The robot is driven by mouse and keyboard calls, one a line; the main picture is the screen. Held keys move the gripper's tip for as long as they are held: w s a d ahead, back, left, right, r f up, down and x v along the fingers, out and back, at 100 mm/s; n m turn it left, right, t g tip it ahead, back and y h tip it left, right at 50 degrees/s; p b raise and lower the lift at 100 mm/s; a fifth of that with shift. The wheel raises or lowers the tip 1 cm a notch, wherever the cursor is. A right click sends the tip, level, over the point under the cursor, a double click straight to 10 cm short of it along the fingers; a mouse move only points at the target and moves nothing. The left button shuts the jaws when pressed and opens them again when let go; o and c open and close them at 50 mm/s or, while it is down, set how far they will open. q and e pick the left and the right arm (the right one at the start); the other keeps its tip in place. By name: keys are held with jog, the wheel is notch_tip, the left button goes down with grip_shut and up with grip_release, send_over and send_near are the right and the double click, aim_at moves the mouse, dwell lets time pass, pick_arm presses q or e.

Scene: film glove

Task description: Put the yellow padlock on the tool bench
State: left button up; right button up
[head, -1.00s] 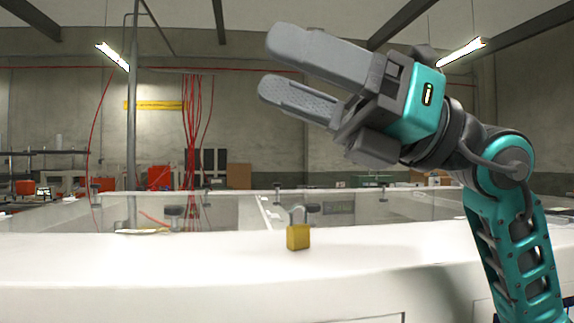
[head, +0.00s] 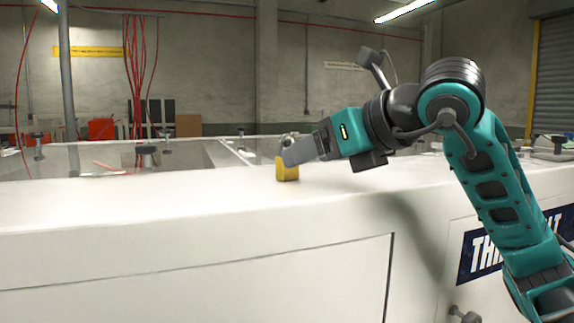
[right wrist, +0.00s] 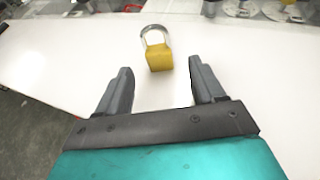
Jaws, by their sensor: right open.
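The yellow padlock (head: 287,171) stands upright on a white surface (head: 150,205), partly hidden by my right gripper in the head view. In the right wrist view the padlock (right wrist: 159,57) has a grey shackle and sits just beyond the fingertips, roughly between their lines. My right gripper (head: 298,152) is open and empty, low over the surface and close to the padlock. Both its fingers (right wrist: 165,80) show apart in the right wrist view. I cannot tell which surface is the tool bench. My left gripper is not in view.
Clear panels and dark knobs (head: 146,150) stand behind the padlock. A grey pole (head: 66,90) rises at the left. The white surface left of the padlock is clear. Its front edge drops to a white panelled face (head: 200,285).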

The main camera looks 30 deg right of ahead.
aim_at(283, 174)
jog(key=shift+r+x, duration=0.15)
jog(key=shift+x, duration=1.6)
jog(key=shift+r+x, duration=0.1)
jog(key=shift+x, duration=1.6)
jog(key=shift+a, duration=0.1)
jog(key=c, duration=1.2)
jog(key=shift+r, duration=0.1)
